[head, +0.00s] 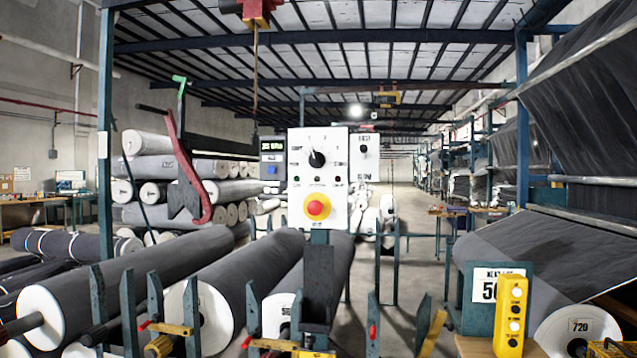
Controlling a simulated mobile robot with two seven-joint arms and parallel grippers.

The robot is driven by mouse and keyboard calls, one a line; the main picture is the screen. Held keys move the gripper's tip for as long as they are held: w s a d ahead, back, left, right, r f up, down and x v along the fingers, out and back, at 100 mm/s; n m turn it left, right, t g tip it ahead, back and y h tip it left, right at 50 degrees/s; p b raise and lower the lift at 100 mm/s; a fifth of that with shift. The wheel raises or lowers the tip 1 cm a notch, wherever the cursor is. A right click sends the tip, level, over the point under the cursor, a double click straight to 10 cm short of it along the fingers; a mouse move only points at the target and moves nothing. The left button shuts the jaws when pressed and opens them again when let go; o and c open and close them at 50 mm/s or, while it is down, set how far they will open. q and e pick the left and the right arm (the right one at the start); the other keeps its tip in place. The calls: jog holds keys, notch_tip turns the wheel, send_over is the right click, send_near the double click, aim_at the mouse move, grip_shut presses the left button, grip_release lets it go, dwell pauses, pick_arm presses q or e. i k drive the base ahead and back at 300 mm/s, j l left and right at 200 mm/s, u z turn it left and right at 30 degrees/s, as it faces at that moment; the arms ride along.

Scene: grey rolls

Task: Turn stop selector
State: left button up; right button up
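A white control panel (336,190) stands on a teal post at the middle of the head view. It carries a black rotary selector knob (317,159) with printed marks around it; its pointer seems to aim up and left, but the small labels are hard to read. Below the knob sit small indicator lamps and a red stop button (318,208) on a yellow ring. A smaller black knob (362,150) sits at the panel's right, between labels that look like FAST and SLOW. Neither of my grippers shows in this view, and nothing touches the knobs.
A small display box (272,150) sits left of the panel. Large grey rolls (130,280) lie on teal stands with yellow clamps in front. A red hook (185,165) hangs at left.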

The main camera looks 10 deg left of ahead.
aim_at(317, 161)
jog(key=i+j+z, duration=0.1)
jog(key=j, duration=0.25)
jog(key=i+j, duration=0.2)
jog(key=j, duration=0.2)
jog(key=i+j+z, duration=0.15)
jog(key=j, duration=0.2)
jog(key=i+j, duration=0.1)
jog(key=j, duration=0.3)
jog(key=i+j+z, duration=0.15)
jog(key=j, duration=0.2)
jog(key=j+z, duration=0.1)
jog(key=j, duration=0.3)
jog(key=i, duration=0.05)
